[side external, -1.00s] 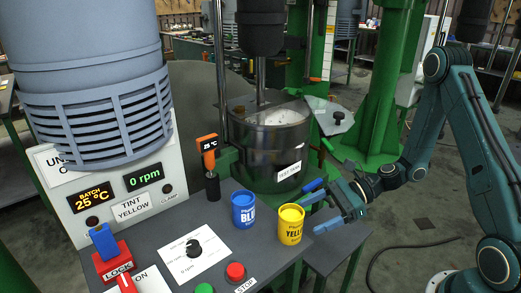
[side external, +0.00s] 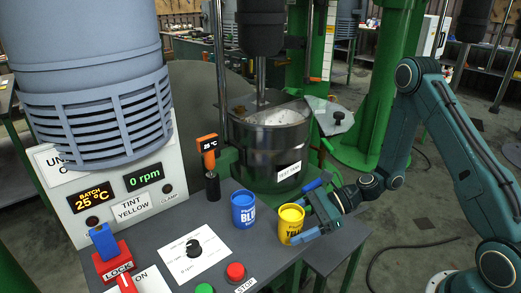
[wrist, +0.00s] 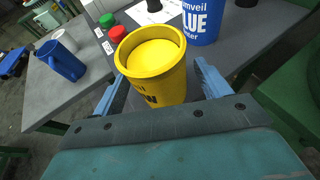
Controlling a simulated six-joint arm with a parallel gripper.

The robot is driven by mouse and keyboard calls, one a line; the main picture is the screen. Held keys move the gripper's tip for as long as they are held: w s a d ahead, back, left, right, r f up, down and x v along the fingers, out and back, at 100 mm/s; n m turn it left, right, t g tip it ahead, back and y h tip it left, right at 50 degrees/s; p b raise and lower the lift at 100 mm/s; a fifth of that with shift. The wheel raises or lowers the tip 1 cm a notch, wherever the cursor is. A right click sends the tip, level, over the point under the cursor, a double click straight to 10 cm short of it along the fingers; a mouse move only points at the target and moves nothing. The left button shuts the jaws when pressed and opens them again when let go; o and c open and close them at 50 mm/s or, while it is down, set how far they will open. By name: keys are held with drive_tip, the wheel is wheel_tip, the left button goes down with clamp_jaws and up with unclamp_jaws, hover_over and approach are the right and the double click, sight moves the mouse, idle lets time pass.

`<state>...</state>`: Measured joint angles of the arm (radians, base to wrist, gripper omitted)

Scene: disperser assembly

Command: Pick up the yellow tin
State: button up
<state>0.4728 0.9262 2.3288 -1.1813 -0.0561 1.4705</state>
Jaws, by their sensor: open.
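The yellow tin (side external: 290,226) stands upright on the grey table near its right edge, with a yellow top. In the wrist view the yellow tin (wrist: 155,68) sits between my gripper's two blue fingers, with a gap showing on the right side. My gripper (side external: 308,210) is open and reaches in from the right, its fingers on either side of the tin. In the wrist view my gripper (wrist: 160,88) holds nothing. Part of the tin's lettering is hidden by a finger in the side view.
A blue tin (side external: 244,210) stands close left of the yellow tin. The metal tank (side external: 262,150) is behind them. A red button (side external: 235,272), a green button (side external: 204,289) and a dial (side external: 193,248) are to the left. A blue jug (wrist: 62,60) shows in the wrist view.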

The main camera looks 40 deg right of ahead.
drive_tip(key=shift+x, duration=0.75)
drive_tip(key=shift+c, duration=0.5)
drive_tip(key=c, duration=1.1)
drive_tip(key=shift+c, duration=0.2)
drive_tip(key=shift+r, duration=0.45)
wheel_tip(320, 180, up, 19)
idle(1.1)
drive_tip(key=shift+r, duration=0.1)
idle(0.8)
